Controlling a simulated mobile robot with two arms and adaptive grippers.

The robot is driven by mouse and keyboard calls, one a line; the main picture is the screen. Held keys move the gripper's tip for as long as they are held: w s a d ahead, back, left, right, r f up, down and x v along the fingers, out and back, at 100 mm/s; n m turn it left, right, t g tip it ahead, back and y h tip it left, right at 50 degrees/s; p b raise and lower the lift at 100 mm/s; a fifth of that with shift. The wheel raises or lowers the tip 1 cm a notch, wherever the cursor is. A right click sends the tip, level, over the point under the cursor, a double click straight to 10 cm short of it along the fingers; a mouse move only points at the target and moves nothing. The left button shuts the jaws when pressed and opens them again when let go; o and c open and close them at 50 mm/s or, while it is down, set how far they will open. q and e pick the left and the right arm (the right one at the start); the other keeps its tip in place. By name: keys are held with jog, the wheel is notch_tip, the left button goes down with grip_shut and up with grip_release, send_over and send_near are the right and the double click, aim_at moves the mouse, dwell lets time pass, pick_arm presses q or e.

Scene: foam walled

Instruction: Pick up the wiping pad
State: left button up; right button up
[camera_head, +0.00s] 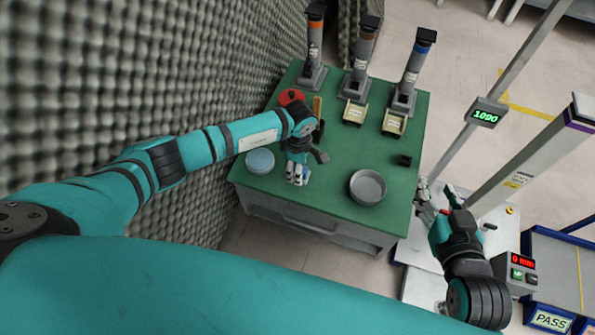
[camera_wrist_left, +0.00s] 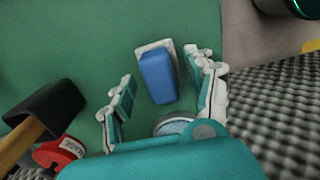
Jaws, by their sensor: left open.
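The wiping pad (camera_wrist_left: 158,76), a blue block on a pale base, lies on the green tabletop (camera_head: 335,187) in the left wrist view. My left gripper (camera_wrist_left: 160,78) is open, with one finger on either side of the pad and gaps between. In the head view my left gripper (camera_head: 297,180) points down over the front left of the table and mostly hides the pad. My right gripper (camera_head: 437,192) is open and empty off the table's right side, beside a metal stand.
A pale blue round dish (camera_head: 260,161) sits close left of the left gripper, and a grey round pan (camera_head: 368,187) to its right. A red round item (camera_head: 291,97) and a black-headed mallet (camera_wrist_left: 40,115) lie nearby. Grey dispensers (camera_head: 357,75) line the back. A foam wall (camera_head: 150,70) borders the left.

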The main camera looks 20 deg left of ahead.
pick_arm(q)
grip_shut()
dwell(0.4)
